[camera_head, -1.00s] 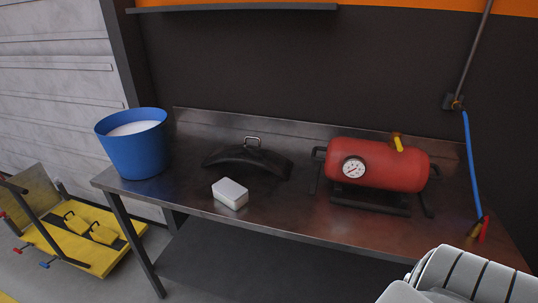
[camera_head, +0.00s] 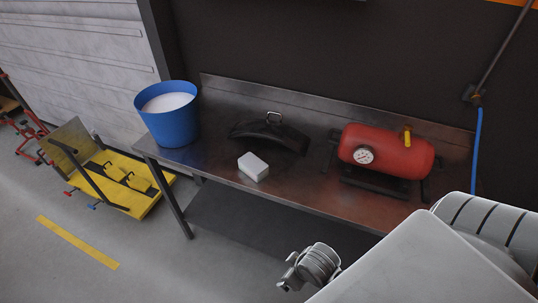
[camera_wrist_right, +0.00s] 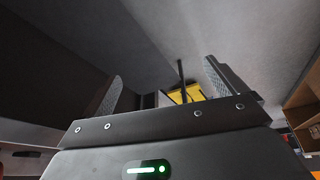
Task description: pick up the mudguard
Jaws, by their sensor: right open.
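The mudguard (camera_head: 268,135) is a black curved piece with a small metal handle on top. It lies arched on the metal workbench (camera_head: 218,160), between the blue bucket and the red tank. My right gripper (camera_head: 286,272) is in front of the bench and apart from the mudguard, low in the head view. In the right wrist view the right gripper (camera_wrist_right: 165,88) has its two fingers spread with nothing between them. The mudguard cannot be made out in the wrist view. My left gripper is not in view.
A white block (camera_head: 253,167) lies just in front of the mudguard. A blue bucket (camera_head: 167,124) with white contents stands left, and a red tank (camera_head: 388,151) with a gauge stands right. A yellow lift (camera_head: 130,182) is on the floor at left. The bench has a lower shelf (camera_head: 250,217).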

